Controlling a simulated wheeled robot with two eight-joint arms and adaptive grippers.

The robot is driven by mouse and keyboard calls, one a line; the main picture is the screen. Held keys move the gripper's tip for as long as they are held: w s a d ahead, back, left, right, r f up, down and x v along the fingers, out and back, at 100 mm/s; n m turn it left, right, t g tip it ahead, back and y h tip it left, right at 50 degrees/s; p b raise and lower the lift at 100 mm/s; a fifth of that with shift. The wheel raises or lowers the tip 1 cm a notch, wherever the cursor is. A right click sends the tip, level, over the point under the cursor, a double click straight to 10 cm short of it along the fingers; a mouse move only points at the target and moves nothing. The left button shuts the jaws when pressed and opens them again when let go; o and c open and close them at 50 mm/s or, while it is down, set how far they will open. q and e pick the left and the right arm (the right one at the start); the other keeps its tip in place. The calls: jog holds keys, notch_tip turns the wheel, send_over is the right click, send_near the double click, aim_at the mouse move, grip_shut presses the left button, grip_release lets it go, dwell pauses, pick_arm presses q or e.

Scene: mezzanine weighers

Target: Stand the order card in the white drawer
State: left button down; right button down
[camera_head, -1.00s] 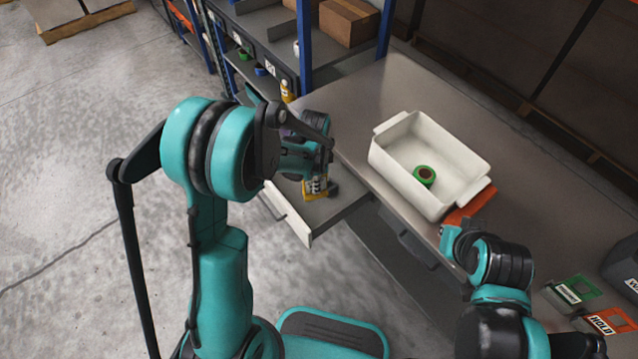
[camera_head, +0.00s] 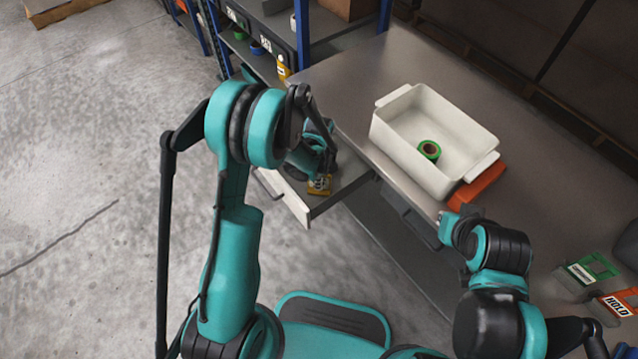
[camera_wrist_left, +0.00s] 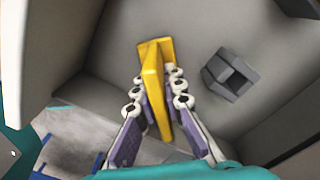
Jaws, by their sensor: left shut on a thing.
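The order card is a yellow piece with a white label and dark print. It shows small in the head view (camera_head: 320,185) and nearly edge-on in the wrist view (camera_wrist_left: 153,75). My left gripper (camera_wrist_left: 158,92) is shut on it, one purple finger on each side. The white drawer (camera_head: 286,199) is pulled out from the bench, and the card is over its grey inside. In the wrist view a dark grey block with an opening (camera_wrist_left: 231,76) stands on the drawer floor, right of the card and apart from it. Whether the card touches the floor is unclear.
A white bin (camera_head: 440,179) with a green tape roll (camera_head: 430,150) stands on the grey bench (camera_head: 345,85). An orange thing (camera_head: 478,187) lies beside it. Green and orange labelled cards are at right. My right arm is over the bench's front edge, its fingers unseen.

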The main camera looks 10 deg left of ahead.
pick_arm(q)
jog(key=shift+f, duration=0.2)
jog(key=c, duration=1.6)
grip_release()
jog(key=shift+r, duration=0.1)
